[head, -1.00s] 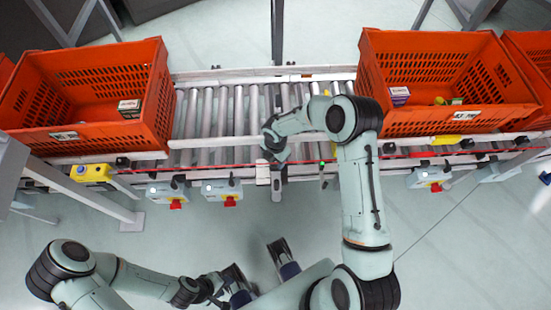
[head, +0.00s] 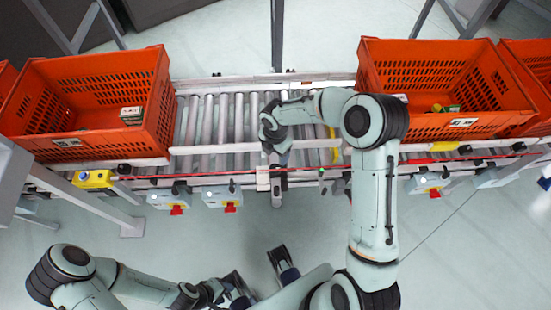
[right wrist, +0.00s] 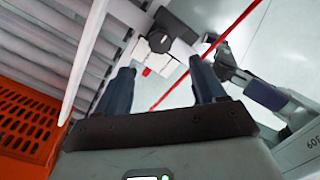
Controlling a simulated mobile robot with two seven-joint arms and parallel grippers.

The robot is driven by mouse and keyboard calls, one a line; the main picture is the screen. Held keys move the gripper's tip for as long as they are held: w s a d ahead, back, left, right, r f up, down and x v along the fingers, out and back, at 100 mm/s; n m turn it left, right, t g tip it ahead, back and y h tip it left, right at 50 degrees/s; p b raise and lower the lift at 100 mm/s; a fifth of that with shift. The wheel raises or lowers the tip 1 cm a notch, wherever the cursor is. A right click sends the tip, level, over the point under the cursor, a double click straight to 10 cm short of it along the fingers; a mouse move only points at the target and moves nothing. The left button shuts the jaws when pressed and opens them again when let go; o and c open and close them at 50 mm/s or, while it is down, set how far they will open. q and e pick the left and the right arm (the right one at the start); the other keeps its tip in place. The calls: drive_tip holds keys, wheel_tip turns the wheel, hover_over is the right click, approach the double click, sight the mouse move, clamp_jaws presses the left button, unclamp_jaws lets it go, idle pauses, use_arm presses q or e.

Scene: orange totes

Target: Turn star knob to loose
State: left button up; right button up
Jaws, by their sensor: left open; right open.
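In the right wrist view a dark knob-like part (right wrist: 160,42) sits by a white bracket (right wrist: 168,66) on the conveyor's side rail; its lobes are too small to make out. My right gripper (right wrist: 163,88) is open and empty, its fingers pointing toward the bracket with a gap before it. In the head view my right gripper (head: 280,153) is over the conveyor's near rail, just above the white bracket (head: 263,180), and its wrist hides part of the rail. My left gripper (head: 255,266) is open and empty, low in front of the conveyor.
Orange totes stand on the conveyor at left (head: 90,145) and right (head: 440,122). Bare rollers (head: 215,125) lie between them. The floor in front is largely clear.

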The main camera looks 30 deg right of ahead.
use_arm(q)
drive_tip(key=shift+s+r, duration=0.1)
drive_tip(key=shift+r, duration=0.05)
use_arm(e)
drive_tip(key=shift+r, duration=1.6)
